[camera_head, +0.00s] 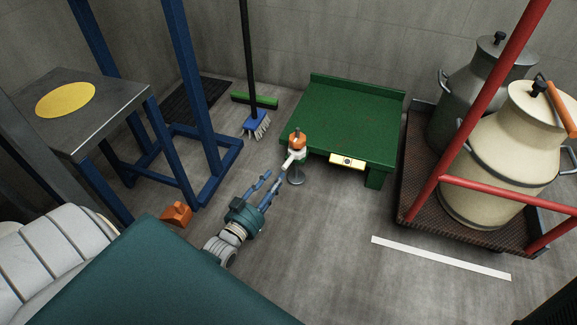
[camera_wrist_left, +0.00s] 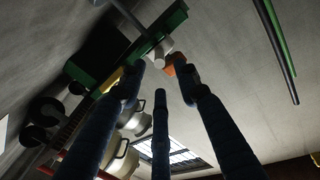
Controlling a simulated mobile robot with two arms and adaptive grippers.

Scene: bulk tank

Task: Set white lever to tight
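The white lever (camera_head: 288,161) sticks out toward the lower left from a short post with an orange cap (camera_head: 297,138), in front of the green platform's left corner. My left gripper (camera_head: 275,176) reaches up from below, its fingers apart and its tips close to the lever. In the left wrist view the open fingers (camera_wrist_left: 160,88) point at the white lever (camera_wrist_left: 160,54), with the orange part (camera_wrist_left: 176,63) beside it. The lever shows beyond the fingertips; I cannot tell whether any finger touches it. No tight marking is readable. My right gripper is not in view.
A green platform (camera_head: 345,115) stands behind the post. Milk cans (camera_head: 500,150) stand on a red-railed cart at right. A blue-legged table (camera_head: 125,100) is at left, a broom (camera_head: 256,123) behind, and an orange block (camera_head: 177,213) left of my arm.

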